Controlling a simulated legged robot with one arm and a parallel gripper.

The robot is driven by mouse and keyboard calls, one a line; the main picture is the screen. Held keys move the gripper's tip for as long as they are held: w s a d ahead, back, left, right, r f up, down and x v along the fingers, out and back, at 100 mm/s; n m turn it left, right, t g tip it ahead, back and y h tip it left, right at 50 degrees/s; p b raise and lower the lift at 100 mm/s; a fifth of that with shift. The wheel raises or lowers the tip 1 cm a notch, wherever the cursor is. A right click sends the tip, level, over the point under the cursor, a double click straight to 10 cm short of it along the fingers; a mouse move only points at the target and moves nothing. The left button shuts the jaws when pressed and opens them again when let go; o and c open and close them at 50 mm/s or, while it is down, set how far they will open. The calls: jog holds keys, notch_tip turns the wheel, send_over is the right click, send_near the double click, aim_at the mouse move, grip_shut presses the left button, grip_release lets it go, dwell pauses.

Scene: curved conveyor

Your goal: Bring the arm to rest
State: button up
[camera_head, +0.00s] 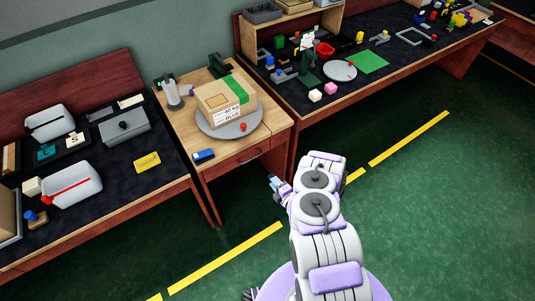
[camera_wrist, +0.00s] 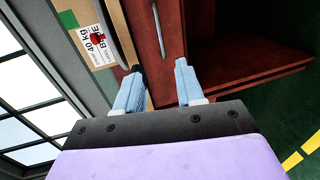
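My gripper (camera_head: 277,184) is at the end of my white and lilac arm, over the green floor just right of the wooden desk in the head view. The arm is partly folded, and its links hide some of the gripper. In the wrist view the two pale blue fingers of my gripper (camera_wrist: 160,68) stand apart with nothing held between them. The reddish-brown side of a desk shows beyond the fingers.
The wooden desk (camera_head: 273,137) carries a cardboard box (camera_head: 215,105) on a grey round plate (camera_head: 203,127), also a blue stapler-like item (camera_head: 203,155). Cluttered dark-topped tables (camera_head: 107,184) stand either side. Green floor with yellow lines (camera_head: 225,258) is clear at right.

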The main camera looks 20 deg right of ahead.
jog(key=w+a+r+m+g+h, duration=0.1)
jog(key=w+a+r+m+g, duration=0.25)
jog(key=w+r, duration=0.7)
jog(key=s+r+m+g+h, duration=0.1)
jog(key=s+r+m+g, duration=0.2)
jog(key=r, duration=0.5)
jog(key=s+r+m+g+h, duration=0.1)
jog(key=s+r+m, duration=0.1)
jog(key=s+r, duration=0.5)
jog(key=s+r+m+g+h, duration=0.1)
jog(key=s+r+m+g, duration=0.15)
jog(key=r, duration=0.65)
jog(key=s+r+m+g, duration=0.2)
jog(key=s+r, duration=0.3)
jog(key=s, duration=0.7)
jog(key=s+a+r+m+g, duration=0.1)
jog(key=s+r+m, duration=0.4)
jog(key=s, duration=0.8)
jog(key=s+r+m+g, duration=0.3)
jog(key=s+r, duration=0.2)
jog(key=s, duration=0.7)
jog(key=shift+s+a+g+h, duration=0.2)
jog(key=shift+s+g+h, duration=0.1)
jog(key=shift+s+h, duration=0.1)
jog(key=shift+w+a, duration=0.1)
